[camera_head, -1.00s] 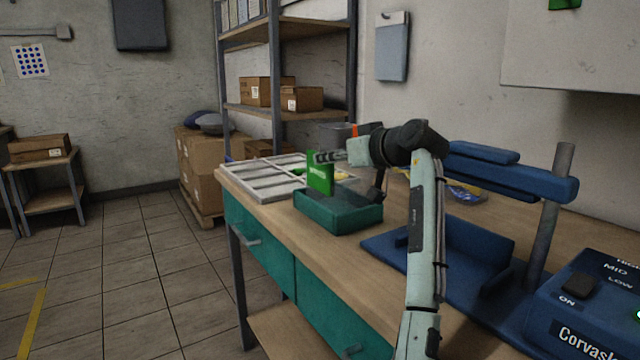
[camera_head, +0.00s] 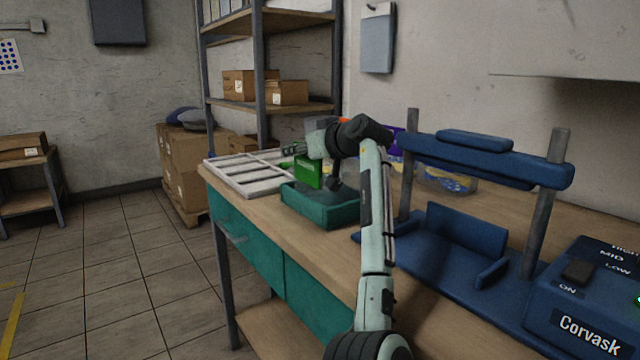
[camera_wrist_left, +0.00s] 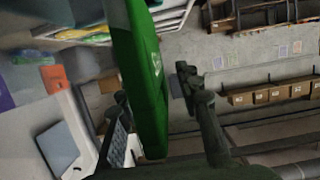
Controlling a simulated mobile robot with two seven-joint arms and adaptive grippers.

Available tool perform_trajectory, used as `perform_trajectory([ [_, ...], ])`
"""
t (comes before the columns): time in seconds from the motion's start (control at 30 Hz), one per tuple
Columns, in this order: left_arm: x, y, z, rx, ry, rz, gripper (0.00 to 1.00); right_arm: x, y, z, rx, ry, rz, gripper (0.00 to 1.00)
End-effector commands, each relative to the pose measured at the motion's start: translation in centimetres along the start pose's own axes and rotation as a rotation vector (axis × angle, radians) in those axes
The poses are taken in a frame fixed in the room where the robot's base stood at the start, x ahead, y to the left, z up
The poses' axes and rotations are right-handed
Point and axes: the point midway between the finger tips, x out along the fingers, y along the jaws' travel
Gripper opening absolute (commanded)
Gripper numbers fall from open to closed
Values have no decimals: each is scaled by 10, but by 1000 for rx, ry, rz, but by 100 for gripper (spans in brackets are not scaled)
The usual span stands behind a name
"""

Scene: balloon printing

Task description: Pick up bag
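The green bag (camera_head: 308,172) stands upright at the left part of the teal tray (camera_head: 325,211) on the workbench. My left gripper (camera_head: 293,150) is at the bag's top edge, reaching toward the left. In the left wrist view the bag (camera_wrist_left: 145,75) passes between the two spread fingers of the left gripper (camera_wrist_left: 155,100), with visible space beside the right finger. Contact with the left finger cannot be told. My right gripper is not in view.
A white compartment tray (camera_head: 245,172) lies behind the teal tray on the bench. A blue press (camera_head: 480,160) and a blue control box (camera_head: 590,300) stand to the right. Clear packs (camera_head: 447,180) lie behind the press. Shelves with boxes stand at the back.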

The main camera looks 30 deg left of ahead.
Motion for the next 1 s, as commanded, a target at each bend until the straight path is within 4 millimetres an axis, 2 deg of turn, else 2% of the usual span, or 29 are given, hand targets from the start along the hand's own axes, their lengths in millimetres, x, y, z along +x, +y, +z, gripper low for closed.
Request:
perform_trajectory([
  [0.17,0,0,-1,-1,0,0,34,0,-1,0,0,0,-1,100],
  [0.47,0,0,0,-1,0,0,0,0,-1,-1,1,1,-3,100],
  [0.93,-2,0,-6,-1,1,0,0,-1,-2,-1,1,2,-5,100],
  [1.0,-3,0,-10,-1,1,0,0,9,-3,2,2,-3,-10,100],
])
